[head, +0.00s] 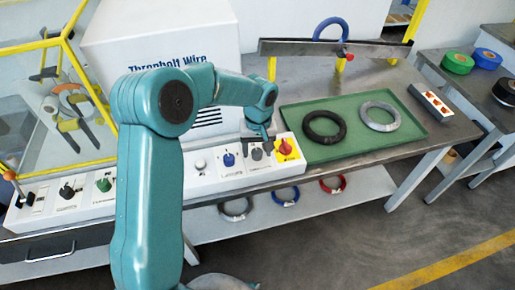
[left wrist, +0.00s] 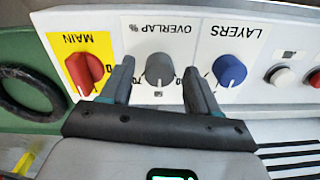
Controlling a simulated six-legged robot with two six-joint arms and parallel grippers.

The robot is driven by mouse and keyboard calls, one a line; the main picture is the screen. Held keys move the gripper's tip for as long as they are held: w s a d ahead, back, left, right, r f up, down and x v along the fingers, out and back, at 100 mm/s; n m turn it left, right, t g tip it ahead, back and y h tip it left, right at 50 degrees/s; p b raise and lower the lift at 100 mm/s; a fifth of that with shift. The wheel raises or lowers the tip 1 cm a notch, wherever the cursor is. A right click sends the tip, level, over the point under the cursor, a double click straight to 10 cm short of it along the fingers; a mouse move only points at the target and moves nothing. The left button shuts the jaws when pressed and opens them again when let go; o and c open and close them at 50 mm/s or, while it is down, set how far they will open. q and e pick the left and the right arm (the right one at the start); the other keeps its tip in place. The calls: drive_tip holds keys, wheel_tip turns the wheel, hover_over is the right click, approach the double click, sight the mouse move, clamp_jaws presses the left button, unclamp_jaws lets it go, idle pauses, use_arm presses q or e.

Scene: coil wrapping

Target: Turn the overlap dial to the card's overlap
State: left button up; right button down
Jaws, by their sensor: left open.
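The grey overlap dial (left wrist: 159,68) sits on the white control panel (left wrist: 258,22) under the upside-down label "OVERLAP %". Its pale pointer mark seems to face the bottom of the left wrist view; the number there is too small to read. My left gripper (left wrist: 158,72) is open, with one finger on each side of the dial; I cannot tell whether they touch it. In the head view the dial (head: 257,154) shows just below my left gripper (head: 262,138). I cannot make out a card with an overlap value. My right gripper is out of view.
The red main switch (left wrist: 85,72) and blue layers dial (left wrist: 229,70) flank the overlap dial closely. A green tray (head: 350,149) holds a black coil (head: 324,116) and a grey coil (head: 394,114). A yellow-framed guard (head: 75,55) stands at the left.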

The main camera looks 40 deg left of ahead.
use_arm(q)
drive_tip(key=shift+f, duration=0.2)
drive_tip(key=c, duration=1)
drive_tip(key=shift+c, duration=0.2)
drive_tip(key=shift+m, duration=0.4)
drive_tip(key=m, duration=0.5)
drive_tip(key=shift+m+b, duration=0.3)
drive_tip(key=m, duration=0.5)
drive_tip(key=shift+a+m, duration=0.1)
drive_tip(key=shift+m, duration=0.2)
